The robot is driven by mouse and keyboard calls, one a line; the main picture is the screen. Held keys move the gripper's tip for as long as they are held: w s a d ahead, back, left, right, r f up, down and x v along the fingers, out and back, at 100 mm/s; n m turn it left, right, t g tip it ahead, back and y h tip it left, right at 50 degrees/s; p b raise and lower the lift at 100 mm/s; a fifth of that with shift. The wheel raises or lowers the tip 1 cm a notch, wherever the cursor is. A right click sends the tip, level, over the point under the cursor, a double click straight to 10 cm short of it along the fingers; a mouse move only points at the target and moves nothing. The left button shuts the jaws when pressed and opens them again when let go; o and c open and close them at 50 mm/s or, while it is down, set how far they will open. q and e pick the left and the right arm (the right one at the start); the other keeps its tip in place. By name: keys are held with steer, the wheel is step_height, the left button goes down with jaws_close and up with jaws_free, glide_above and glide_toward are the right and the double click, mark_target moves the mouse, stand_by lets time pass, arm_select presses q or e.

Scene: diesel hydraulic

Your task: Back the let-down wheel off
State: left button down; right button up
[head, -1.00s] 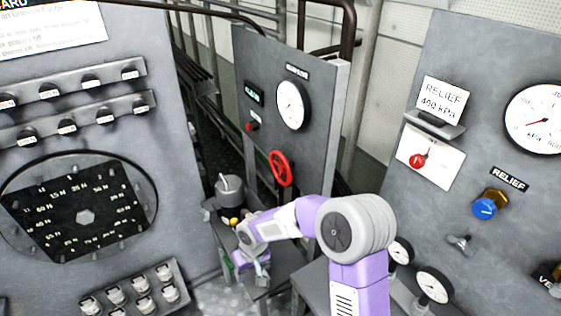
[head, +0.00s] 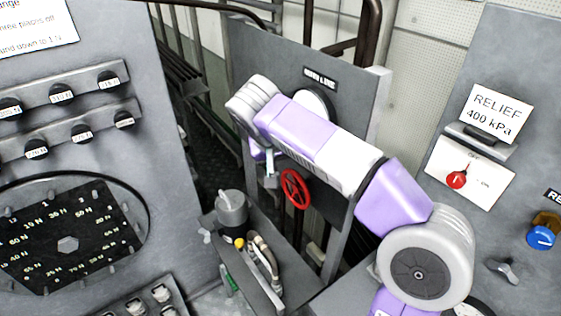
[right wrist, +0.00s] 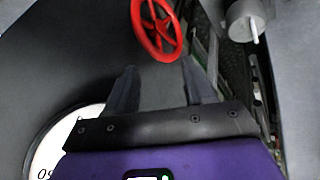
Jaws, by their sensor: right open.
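The red let-down wheel (head: 295,188) is on the front of the grey middle panel (head: 345,95). It also shows in the right wrist view (right wrist: 161,27), at the top, cut by the frame edge. My right gripper (head: 270,180) hangs from the raised right arm just left of the wheel in the head view. In the right wrist view its two fingers (right wrist: 160,75) are apart with nothing between them. The wheel lies beyond the fingertips, and a gap shows between them. My left gripper is not in view.
A round gauge (head: 316,103) above the wheel is partly hidden by my arm. A small bench with a grey pot (head: 231,208) stands below left. The relief panel (head: 480,60) is at the right, and a panel with knobs (head: 60,50) is at the left.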

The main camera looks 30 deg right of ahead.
mark_target(293, 174)
steer(key=b+x, duration=0.1)
steer(key=x, duration=0.6)
steer(key=shift+s+d+f+b, duration=0.1)
steer(key=shift+s+f+b, duration=0.1)
steer(key=shift+b, duration=0.15)
steer(key=c, duration=0.9)
